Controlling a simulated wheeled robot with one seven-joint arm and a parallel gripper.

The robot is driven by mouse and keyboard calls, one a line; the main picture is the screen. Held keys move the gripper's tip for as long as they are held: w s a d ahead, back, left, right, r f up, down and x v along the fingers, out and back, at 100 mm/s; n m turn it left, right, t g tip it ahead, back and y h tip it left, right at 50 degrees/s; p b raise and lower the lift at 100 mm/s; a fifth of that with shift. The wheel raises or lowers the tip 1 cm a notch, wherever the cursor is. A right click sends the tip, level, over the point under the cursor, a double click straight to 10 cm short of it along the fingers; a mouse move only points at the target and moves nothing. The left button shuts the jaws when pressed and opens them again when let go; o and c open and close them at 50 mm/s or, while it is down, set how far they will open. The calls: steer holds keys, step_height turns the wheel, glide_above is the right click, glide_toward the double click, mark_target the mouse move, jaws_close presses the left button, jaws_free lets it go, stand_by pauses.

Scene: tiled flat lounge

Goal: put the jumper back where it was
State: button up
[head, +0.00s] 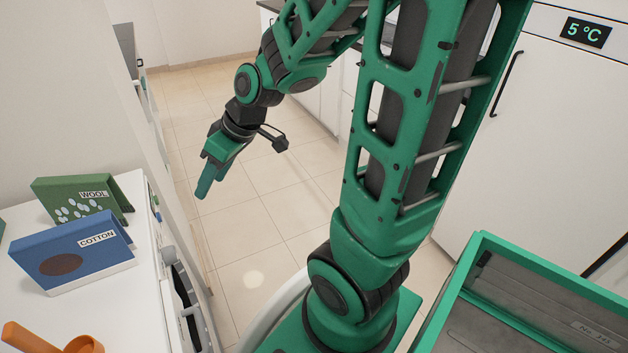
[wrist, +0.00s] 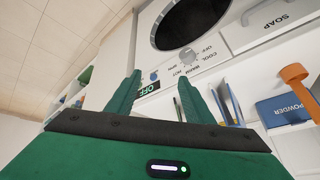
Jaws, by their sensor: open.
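No jumper shows in either view. My gripper (head: 204,176) hangs over the tiled floor in the head view, fingers pointing down, with nothing seen in it. In the wrist view my gripper (wrist: 159,80) has its two green fingers apart, with clear space between them. The inside of the round door is too dark to make out.
A green WOOL box (head: 82,198) and blue COTTON box (head: 75,252) stand on a white top at left, near an orange object (head: 82,345). A green-rimmed tray (head: 480,245) is at lower right. A white front with a 5 °C display (head: 586,32) stands behind it. Tiled floor is clear centrally.

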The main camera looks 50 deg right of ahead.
steer(key=s+d+r+m+g+h, duration=0.1)
steer(key=s+d+m, duration=0.4)
steer(key=s, duration=0.5)
steer(key=s+d+r+m+g+h, duration=0.2)
steer(key=s+d+m+g, duration=0.2)
steer(key=s, duration=0.7)
steer(key=d+m, duration=0.1)
steer(key=d, duration=0.1)
steer(key=shift+d, duration=0.35)
